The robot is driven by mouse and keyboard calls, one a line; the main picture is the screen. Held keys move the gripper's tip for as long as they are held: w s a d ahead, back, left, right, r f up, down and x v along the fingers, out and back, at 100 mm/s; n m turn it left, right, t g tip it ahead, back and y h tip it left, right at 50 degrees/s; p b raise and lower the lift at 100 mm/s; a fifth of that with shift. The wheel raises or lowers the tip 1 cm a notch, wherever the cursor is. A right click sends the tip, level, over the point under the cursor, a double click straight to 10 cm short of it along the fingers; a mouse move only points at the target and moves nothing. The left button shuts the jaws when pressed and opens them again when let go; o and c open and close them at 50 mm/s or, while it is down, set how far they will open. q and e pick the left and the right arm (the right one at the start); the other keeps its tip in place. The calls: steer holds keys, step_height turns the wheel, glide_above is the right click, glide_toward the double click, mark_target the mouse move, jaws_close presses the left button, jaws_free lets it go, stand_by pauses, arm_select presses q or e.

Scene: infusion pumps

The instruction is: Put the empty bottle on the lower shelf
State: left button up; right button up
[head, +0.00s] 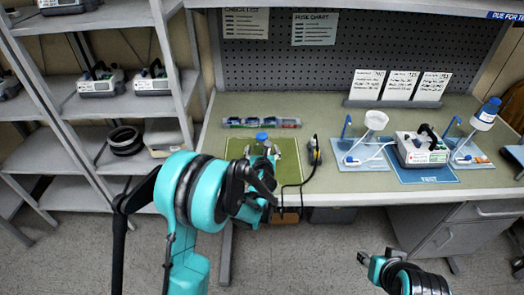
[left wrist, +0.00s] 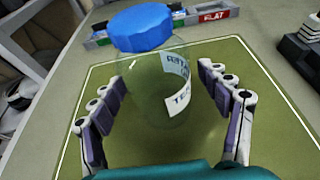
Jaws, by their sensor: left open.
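A clear, empty-looking bottle with a blue cap (left wrist: 143,28) and a white label (left wrist: 176,84) stands upright on a green mat (left wrist: 245,120). In the head view its cap (head: 262,137) shows just beyond my left arm. My left gripper (left wrist: 163,105) is open, with one finger on each side of the bottle; I cannot tell whether they touch it. In the head view the left gripper (head: 264,155) is partly hidden by my arm. My right gripper (head: 375,262) is low at the right, away from the table; its jaws are unclear. The shelving's lower shelf (head: 60,150) is at left.
Shelves at left hold several pumps (head: 98,78), a black coil (head: 124,140) and a box (head: 165,137). A parts tray (head: 262,123) lies behind the mat; a dark corded tool (head: 314,150) stands right of it. A pump (head: 422,148) stands on a blue mat farther right.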

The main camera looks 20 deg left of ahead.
arm_select(q)
steer(key=shift+s+r, duration=0.1)
steer(key=c, duration=1.2)
